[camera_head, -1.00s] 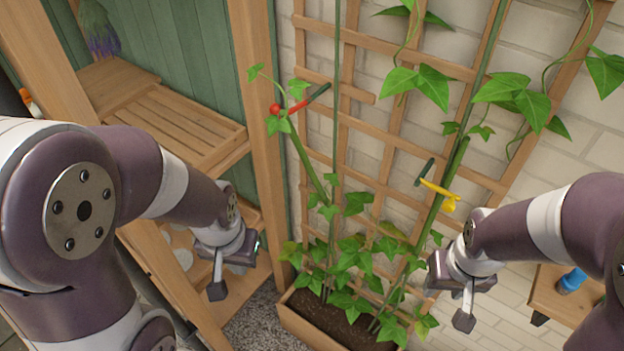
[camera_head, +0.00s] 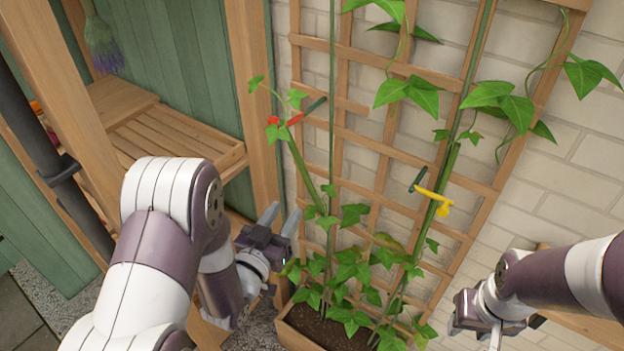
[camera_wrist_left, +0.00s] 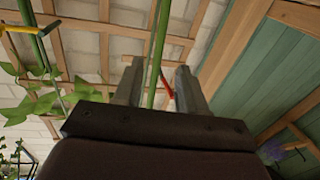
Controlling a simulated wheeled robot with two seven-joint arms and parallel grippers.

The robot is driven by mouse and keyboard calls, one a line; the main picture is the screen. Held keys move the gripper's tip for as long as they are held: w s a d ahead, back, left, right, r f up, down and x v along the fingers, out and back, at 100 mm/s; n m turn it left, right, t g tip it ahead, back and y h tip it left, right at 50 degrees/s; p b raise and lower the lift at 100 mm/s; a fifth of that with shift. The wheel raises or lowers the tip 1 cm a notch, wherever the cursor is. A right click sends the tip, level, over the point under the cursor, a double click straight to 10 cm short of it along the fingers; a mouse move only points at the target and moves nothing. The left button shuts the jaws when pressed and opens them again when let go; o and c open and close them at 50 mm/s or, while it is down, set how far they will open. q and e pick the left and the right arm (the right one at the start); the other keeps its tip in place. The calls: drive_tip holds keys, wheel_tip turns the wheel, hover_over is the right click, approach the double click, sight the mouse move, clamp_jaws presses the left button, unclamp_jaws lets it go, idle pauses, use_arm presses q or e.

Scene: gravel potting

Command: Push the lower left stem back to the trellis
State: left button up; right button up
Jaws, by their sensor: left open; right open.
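The lower left stem (camera_head: 298,160) is a thick green stem leaning to the left, away from the trellis (camera_head: 390,142). A red clip (camera_head: 292,120) sits near its top. My left gripper (camera_head: 281,212) is open and empty, left of the stem's lower part, fingers pointing up. In the left wrist view, a green upright (camera_wrist_left: 157,50) shows between the open fingers (camera_wrist_left: 159,78), with the red clip (camera_wrist_left: 167,90) behind; I cannot tell how far off they are. My right gripper (camera_head: 476,325) is open and empty at lower right, apart from the plants.
A planter box (camera_head: 300,338) with leafy plants stands at the trellis foot. A yellow clip (camera_head: 436,196) holds the right stem (camera_head: 447,170). A wooden shelf (camera_head: 185,140) and post (camera_head: 252,95) stand at left, close to my left arm. A brick wall is behind.

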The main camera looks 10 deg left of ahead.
sight(306, 181)
use_arm(q)
drive_tip(key=w+p, duration=0.1)
drive_tip(key=w, duration=0.2)
drive_tip(key=w+d+p, duration=0.1)
drive_tip(key=w, duration=0.3)
drive_tip(key=w+p, duration=0.1)
drive_tip(key=w, duration=0.2)
drive_tip(key=shift+w+d+r, duration=0.1)
drive_tip(key=shift+w+d, duration=0.25)
drive_tip(key=shift+w, duration=0.6)
drive_tip(key=shift+d, duration=0.1)
clamp_jaws()
drive_tip(key=w+p, duration=0.1)
drive_tip(key=w+d+r+g+p, duration=0.1)
drive_tip(key=shift+w+r, duration=0.3)
drive_tip(key=shift+w, duration=0.05)
drive_tip(key=w+g, duration=0.1)
drive_tip(key=w, duration=0.1)
drive_tip(key=w+d+g, duration=0.1)
drive_tip(key=w, duration=0.1)
drive_tip(key=w+d+g, duration=0.1)
drive_tip(key=w, duration=0.2)
drive_tip(key=shift+d+r+m+y, duration=0.1)
drive_tip(key=shift+d+m+y, duration=0.2)
drive_tip(key=shift+y, duration=0.1)
drive_tip(key=shift+w, duration=0.2)
drive_tip(key=shift+r, duration=0.15)
